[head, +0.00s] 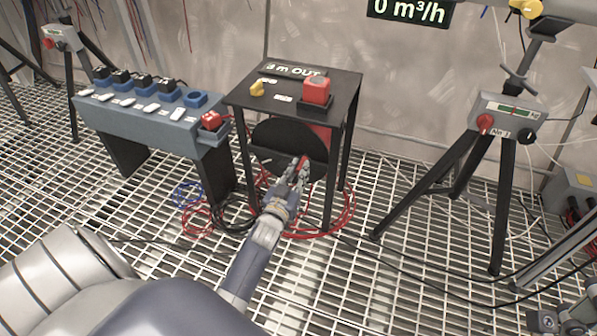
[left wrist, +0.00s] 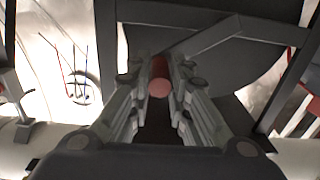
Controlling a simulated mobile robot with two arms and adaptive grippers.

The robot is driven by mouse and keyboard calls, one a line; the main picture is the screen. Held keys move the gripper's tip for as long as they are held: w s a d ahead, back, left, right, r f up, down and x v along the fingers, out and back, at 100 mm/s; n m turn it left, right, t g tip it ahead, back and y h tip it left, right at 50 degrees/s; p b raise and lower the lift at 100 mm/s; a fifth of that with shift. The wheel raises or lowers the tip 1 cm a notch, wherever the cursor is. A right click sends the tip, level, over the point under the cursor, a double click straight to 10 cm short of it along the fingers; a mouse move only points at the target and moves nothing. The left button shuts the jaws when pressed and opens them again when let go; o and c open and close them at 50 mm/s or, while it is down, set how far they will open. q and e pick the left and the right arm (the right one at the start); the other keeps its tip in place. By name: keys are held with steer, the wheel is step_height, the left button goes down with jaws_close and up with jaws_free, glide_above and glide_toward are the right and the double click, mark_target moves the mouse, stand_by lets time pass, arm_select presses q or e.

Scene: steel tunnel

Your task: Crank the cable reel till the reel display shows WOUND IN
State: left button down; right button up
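The cable reel (head: 275,136) is a dark disc inside a black frame stand, with red cable around its foot. The reel display (head: 293,70) on top reads "m OUT" after a digit that looks like 3. My left gripper (head: 301,170) is at the lower front of the reel. In the left wrist view the red crank handle (left wrist: 160,82) lies between the fingers of the left gripper (left wrist: 163,92), which look closed on its sides. The crank arm (left wrist: 205,38) runs up and right from there. Grey mechanical parts at the bottom right corner may be my right gripper (head: 565,318); its fingers are unclear.
A blue-grey socket bench (head: 150,118) stands left of the reel stand. A red block (head: 316,90) and a yellow knob (head: 257,88) sit on the stand's top. A tripod with a gauge box (head: 508,115) stands right. Loose cables (head: 205,215) lie on the grating.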

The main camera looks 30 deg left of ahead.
arm_select(q)
steer(key=shift+a+r+p, duration=0.15)
steer(key=shift+r+p, duration=0.05)
steer(key=shift+p, duration=0.2)
